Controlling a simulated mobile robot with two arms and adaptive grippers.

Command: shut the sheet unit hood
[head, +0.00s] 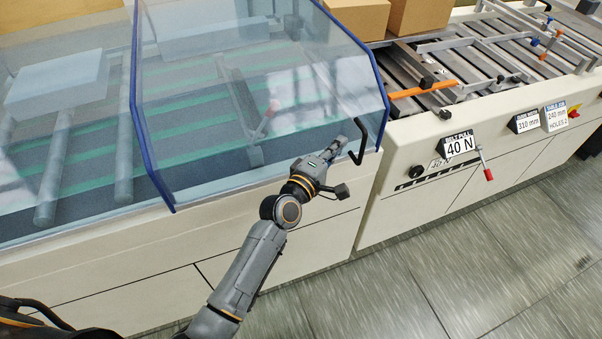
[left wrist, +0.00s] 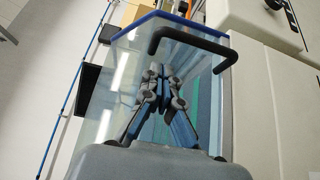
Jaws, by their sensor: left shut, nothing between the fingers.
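The sheet unit hood (head: 250,95) is a clear cover with blue edges over the left part of the machine. Its lower front edge lies close to the cream front panel; I cannot tell whether a gap is left. A black bar handle (head: 358,142) sits at its front right corner and also shows in the left wrist view (left wrist: 190,34). My left gripper (head: 339,146) is shut and empty, just left of the handle, by the hood's front face. In the left wrist view its fingers (left wrist: 160,76) point toward the hood, below the handle bar. My right gripper is out of view.
A second clear cover (head: 60,110) stands on the left. On the right is an open conveyor section (head: 470,55) with a red-tipped lever (head: 486,165) and a "40 N" label (head: 460,147). Cardboard boxes (head: 420,15) stand behind. The grey floor (head: 450,270) in front is clear.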

